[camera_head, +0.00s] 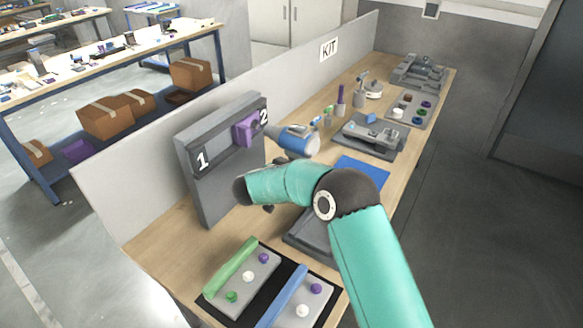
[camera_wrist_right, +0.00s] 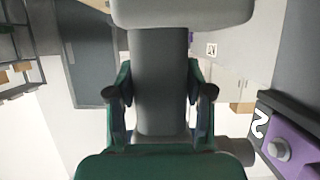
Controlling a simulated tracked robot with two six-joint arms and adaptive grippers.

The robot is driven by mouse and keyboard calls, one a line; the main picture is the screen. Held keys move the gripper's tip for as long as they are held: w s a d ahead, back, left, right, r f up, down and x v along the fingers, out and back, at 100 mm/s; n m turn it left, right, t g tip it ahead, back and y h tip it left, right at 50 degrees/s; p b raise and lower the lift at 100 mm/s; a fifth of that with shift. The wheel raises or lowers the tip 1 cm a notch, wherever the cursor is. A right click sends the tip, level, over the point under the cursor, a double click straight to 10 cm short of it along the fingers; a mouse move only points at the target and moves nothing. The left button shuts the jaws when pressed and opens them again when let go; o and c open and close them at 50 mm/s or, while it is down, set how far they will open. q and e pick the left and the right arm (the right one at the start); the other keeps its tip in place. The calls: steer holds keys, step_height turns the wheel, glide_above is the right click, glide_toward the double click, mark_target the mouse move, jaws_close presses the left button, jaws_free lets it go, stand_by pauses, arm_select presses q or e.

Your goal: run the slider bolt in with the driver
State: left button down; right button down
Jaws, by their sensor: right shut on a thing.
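The grey panel marked 1 and 2 (camera_head: 190,180) stands upright on the bench. Its purple slider (camera_head: 244,131) sits at the end marked 2. In the right wrist view the slider (camera_wrist_right: 298,155) carries a round grey bolt head (camera_wrist_right: 278,149). The blue and grey driver (camera_head: 300,141) is just right of the slider, apart from it as far as I can see. My right gripper (camera_wrist_right: 160,95) is shut on a grey body (camera_wrist_right: 160,65), which I take to be the driver. In the head view my teal right arm hides this gripper. My left gripper is out of view.
In front lie trays with a green bar (camera_head: 231,265), a blue bar (camera_head: 282,297) and coloured knobs. Behind the driver are a grey fixture (camera_head: 375,140), small upright tools and a tray of round parts (camera_head: 408,109). A low wall (camera_head: 300,70) runs along the bench's left side.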

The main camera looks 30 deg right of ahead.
steer(key=shift+s+d+r, duration=0.2)
steer(key=shift+s+d, duration=0.05)
steer(key=shift+s, duration=0.1)
steer(key=shift+s+d, duration=0.5)
steer(key=shift+s, duration=0.35)
steer(key=shift+s+d, duration=0.5)
steer(key=shift+s, duration=0.35)
